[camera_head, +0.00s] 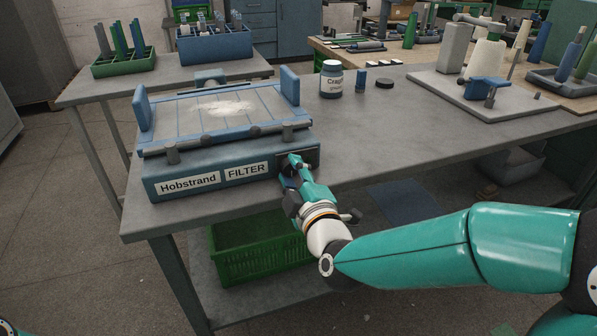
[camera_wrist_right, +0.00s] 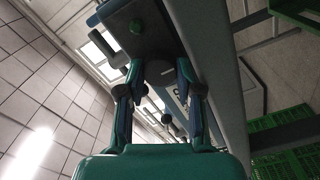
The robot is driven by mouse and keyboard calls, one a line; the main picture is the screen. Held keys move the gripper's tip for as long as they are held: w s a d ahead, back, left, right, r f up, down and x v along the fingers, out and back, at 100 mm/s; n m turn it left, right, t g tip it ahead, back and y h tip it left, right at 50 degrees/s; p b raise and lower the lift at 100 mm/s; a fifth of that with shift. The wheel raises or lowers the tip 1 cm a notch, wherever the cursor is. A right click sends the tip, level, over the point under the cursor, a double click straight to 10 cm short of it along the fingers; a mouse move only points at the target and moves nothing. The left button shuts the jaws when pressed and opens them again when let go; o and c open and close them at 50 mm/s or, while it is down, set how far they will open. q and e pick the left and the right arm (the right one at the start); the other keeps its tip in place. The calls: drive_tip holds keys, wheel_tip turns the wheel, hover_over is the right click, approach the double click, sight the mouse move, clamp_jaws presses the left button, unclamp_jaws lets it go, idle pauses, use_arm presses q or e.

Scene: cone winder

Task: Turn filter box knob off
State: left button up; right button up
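The blue filter box (camera_head: 205,176), labelled "Hobstrand FILTER", stands on the grey bench's near left end. A dark panel (camera_head: 312,157) sits at the right of its front. My right gripper (camera_head: 291,162) is right at this panel and covers much of it. In the wrist view the right gripper's (camera_wrist_right: 160,75) two fingers are spread apart, with their tips near a dark housing with a green dot (camera_wrist_right: 135,27). My left gripper is out of view.
On the bench (camera_head: 385,130) stand a labelled jar (camera_head: 331,79), a dark round lid (camera_head: 385,83) and a small blue piece (camera_head: 361,81). A winder with a white cone (camera_head: 486,67) is farther right. A green crate (camera_head: 255,262) sits below the filter box.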

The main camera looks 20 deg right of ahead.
drive_tip(key=o, duration=0.4)
drive_tip(key=shift+a+f, duration=0.1)
drive_tip(key=shift+f, duration=0.1)
drive_tip(key=shift+o, duration=0.2)
drive_tip(key=shift+f, duration=0.1)
drive_tip(key=shift+s, duration=0.1)
drive_tip(key=s, duration=0.7)
drive_tip(key=shift+s+d+r, duration=0.25)
drive_tip(key=shift+s+r, duration=0.05)
drive_tip(key=shift+s, duration=0.1)
